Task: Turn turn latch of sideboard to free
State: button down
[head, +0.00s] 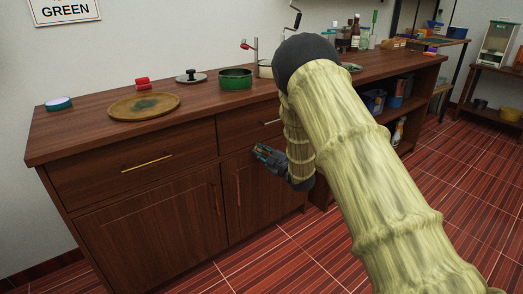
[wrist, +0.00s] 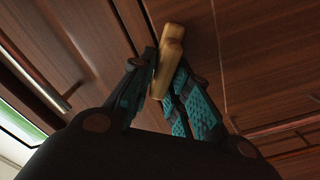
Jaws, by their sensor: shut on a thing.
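The sideboard (head: 150,240) is dark brown wood with drawers above and doors below. Its turn latch (wrist: 171,47) is a brass-coloured bar on the wooden front in the wrist view. My gripper (wrist: 166,78) has its teal-padded fingers on both sides of the latch, shut on it. In the head view my gripper (head: 263,153) is at the upper part of the right door, just below the right drawer. There the latch is hidden behind the fingers, and I cannot tell its exact angle.
The left drawer has a brass bar handle (head: 147,163). A round wooden tray (head: 120,109) and a green pot (head: 236,80) stand on top. Tiled floor (head: 300,262) is clear in front.

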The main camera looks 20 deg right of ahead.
jog(key=n, duration=0.3)
jog(key=shift+n, duration=0.4)
jog(key=shift+r+n+p, duration=0.15)
jog(key=shift+n+p, duration=0.2)
jog(key=shift+n, duration=1.45)
jog(key=c, duration=1.4)
grip_release()
jog(key=shift+c, duration=0.2)
jog(key=v, duration=1.2)
jog(key=shift+r, duration=0.1)
